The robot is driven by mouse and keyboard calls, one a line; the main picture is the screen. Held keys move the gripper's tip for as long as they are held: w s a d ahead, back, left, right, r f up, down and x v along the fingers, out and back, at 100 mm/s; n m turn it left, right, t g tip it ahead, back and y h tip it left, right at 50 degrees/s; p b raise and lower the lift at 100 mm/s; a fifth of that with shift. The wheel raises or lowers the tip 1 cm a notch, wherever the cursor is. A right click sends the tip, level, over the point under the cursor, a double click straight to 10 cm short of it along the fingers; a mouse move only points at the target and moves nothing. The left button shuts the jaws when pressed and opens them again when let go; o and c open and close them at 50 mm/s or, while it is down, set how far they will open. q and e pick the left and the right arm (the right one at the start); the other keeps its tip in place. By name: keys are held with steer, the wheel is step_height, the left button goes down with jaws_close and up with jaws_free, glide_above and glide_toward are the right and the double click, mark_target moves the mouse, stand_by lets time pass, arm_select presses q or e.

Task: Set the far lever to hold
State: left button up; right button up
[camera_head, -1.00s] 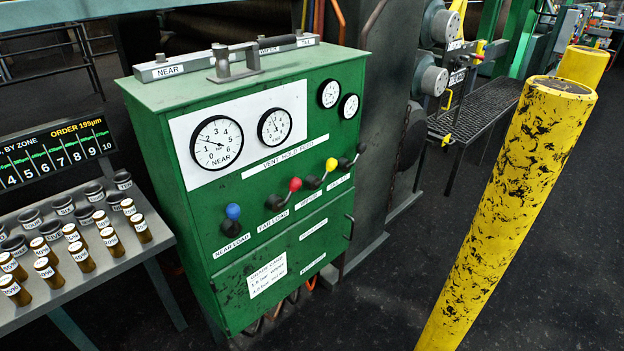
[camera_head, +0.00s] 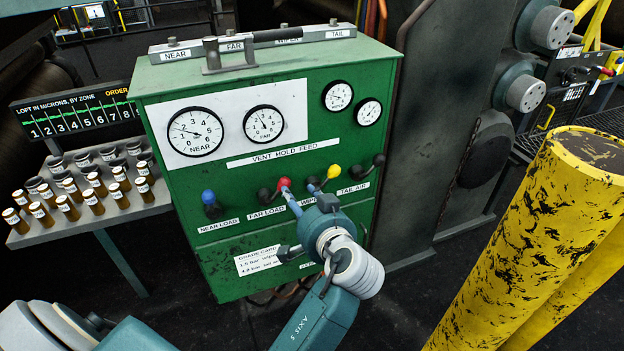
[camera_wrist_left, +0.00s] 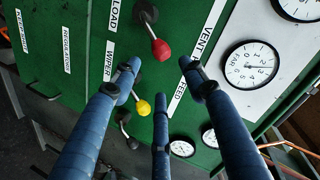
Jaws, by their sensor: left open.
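The far load lever with its red knob (camera_head: 284,183) is on the green cabinet (camera_head: 215,245), above the FAR LOAD label. It leans to the right from its dark pivot. My left gripper (camera_head: 303,188) is open at the levers, its blue fingers near the red knob and the yellow wiper knob (camera_head: 333,171). In the left wrist view, the red knob (camera_wrist_left: 160,49) lies just beyond the gap between the two upper fingertips of the left gripper (camera_wrist_left: 160,85). The yellow knob (camera_wrist_left: 143,108) lies between two fingers. I cannot tell whether a finger touches either knob. My right gripper is out of view.
The VENT HOLD FEED strip (camera_head: 280,151) and FAR gauge (camera_head: 264,124) sit above. A yellow post (camera_head: 530,240) stands at right.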

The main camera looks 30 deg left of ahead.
mark_target(286, 184)
arm_select(q)
steer(key=x, duration=0.2)
steer(key=p+x, duration=0.1)
steer(key=x, duration=0.1)
steer(key=a+x, duration=0.1)
steer(key=x, duration=0.1)
steer(key=shift+s+r, duration=0.2)
steer(key=shift+s, duration=0.2)
steer(key=x, duration=0.1)
steer(key=p+x, duration=0.1)
steer(key=x, duration=0.1)
steer(key=shift+w+f, duration=0.25)
steer(key=shift+w, duration=0.2)
steer(key=shift+w+a+f, duration=0.25)
steer(key=shift+w+a, duration=0.05)
steer(key=shift+a, duration=0.15)
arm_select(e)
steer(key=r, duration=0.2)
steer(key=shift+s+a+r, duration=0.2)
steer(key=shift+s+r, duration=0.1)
arm_select(q)
jaws_close()
steer(key=shift+r, duration=0.1)
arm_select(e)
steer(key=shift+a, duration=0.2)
